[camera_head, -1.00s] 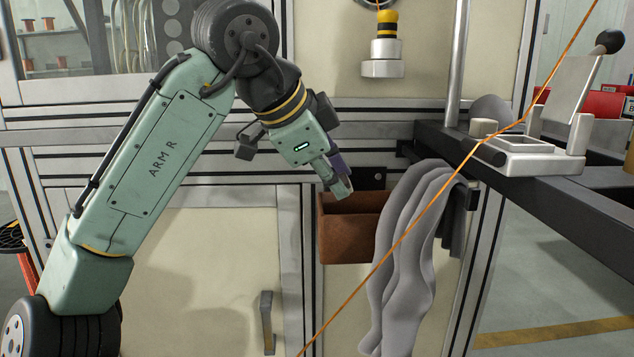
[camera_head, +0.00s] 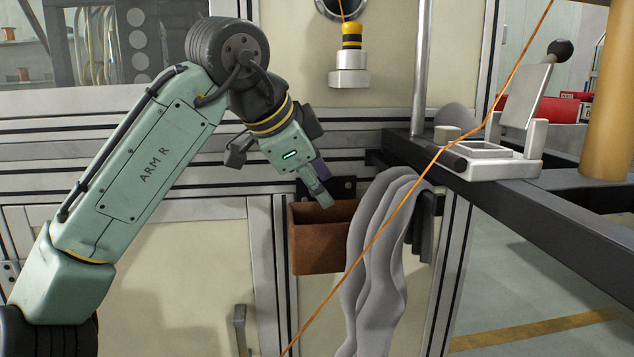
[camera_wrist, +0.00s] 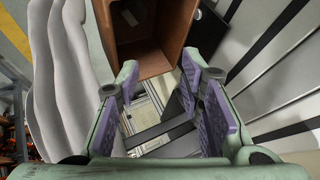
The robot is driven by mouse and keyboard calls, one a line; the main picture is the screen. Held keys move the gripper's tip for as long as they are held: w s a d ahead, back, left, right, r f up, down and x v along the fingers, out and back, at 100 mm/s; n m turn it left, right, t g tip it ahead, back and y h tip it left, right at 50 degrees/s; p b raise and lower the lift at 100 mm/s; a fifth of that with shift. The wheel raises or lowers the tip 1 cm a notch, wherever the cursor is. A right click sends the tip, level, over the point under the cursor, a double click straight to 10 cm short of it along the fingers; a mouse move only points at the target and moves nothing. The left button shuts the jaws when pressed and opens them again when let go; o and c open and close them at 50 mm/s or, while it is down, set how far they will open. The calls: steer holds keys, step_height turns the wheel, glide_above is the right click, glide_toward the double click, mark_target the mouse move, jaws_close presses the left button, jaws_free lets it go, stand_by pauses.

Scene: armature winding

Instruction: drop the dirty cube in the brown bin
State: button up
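The brown bin (camera_head: 318,247) is fixed at the front of the cabinet frame, left of the grey cloth, with its top open. My gripper (camera_head: 326,202) is tilted down at the bin's rim. In the wrist view my gripper (camera_wrist: 158,80) has its two purple-padded fingers apart, with nothing between them. The bin (camera_wrist: 158,62) shows just beyond the fingertips in that view. A greyish patch shows inside the bin, but I cannot tell whether it is the dirty cube. I see the cube nowhere else.
A grey cloth (camera_head: 377,265) hangs right beside the bin from a dark rail (camera_head: 530,205). An orange wire (camera_head: 400,205) runs diagonally in front of it. A white fixture (camera_head: 490,160) stands on the rail. A tan column (camera_head: 607,110) stands at the right.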

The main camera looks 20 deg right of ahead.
steer(key=shift+o, duration=0.7)
steer(key=v, duration=1.2)
